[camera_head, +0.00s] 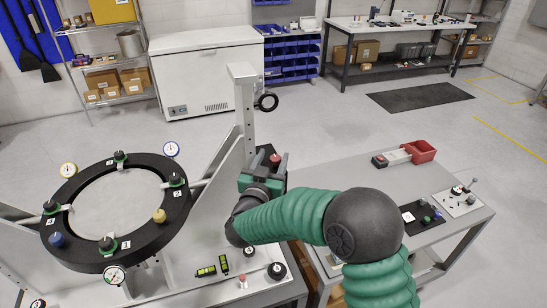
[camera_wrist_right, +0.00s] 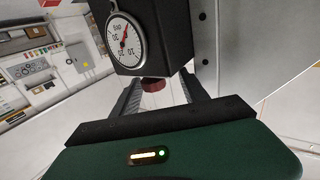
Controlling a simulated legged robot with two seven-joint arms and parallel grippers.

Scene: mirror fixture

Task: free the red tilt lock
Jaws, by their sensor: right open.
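The red tilt lock shows as a small red knob (camera_head: 275,158) by a black block on the upright of the mirror fixture. In the wrist view a dark red knob (camera_wrist_right: 153,85) sticks out of the black block (camera_wrist_right: 160,30), which carries a round dial (camera_wrist_right: 125,40). My right gripper (camera_head: 266,168) is beside the block, its green body partly covering it in the head view. In the wrist view its fingers (camera_wrist_right: 160,98) are apart, one on each side of the red knob. I cannot tell whether they touch it. My left gripper is not in view.
A black ring (camera_head: 105,268) with numbered knobs and dials stands left of my arm. A grey plate (camera_head: 205,190) rises beside my gripper.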

